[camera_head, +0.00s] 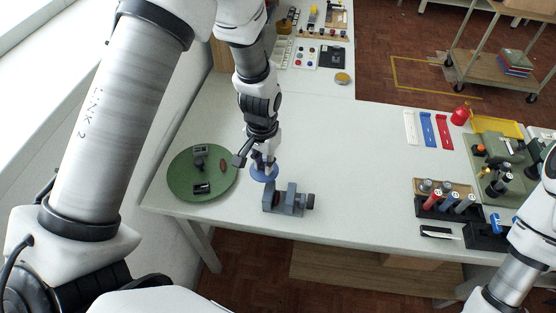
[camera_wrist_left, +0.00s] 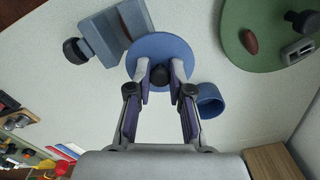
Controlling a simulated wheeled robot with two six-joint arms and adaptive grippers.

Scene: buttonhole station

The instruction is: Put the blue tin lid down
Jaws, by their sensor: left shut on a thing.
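The blue tin lid (camera_head: 262,177) is a flat blue disc with a dark knob. My left gripper (camera_head: 264,166) is shut on the knob. In the left wrist view the lid (camera_wrist_left: 160,44) lies beyond the fingertips (camera_wrist_left: 160,78), with the knob between them. A small blue tin (camera_wrist_left: 210,99) stands on the table beside the lid, apart from it in that view. In the head view the tin is mostly hidden by the gripper. I cannot tell whether the lid touches the table. My right gripper does not show; only part of its arm is at the right edge.
A grey-blue vise (camera_head: 289,199) stands close to the lid, towards the table's front edge. A green round mat (camera_head: 180,184) with small items lies at the left. White table (camera_head: 350,180) is bare to the right, before racks of bottles (camera_head: 447,205).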

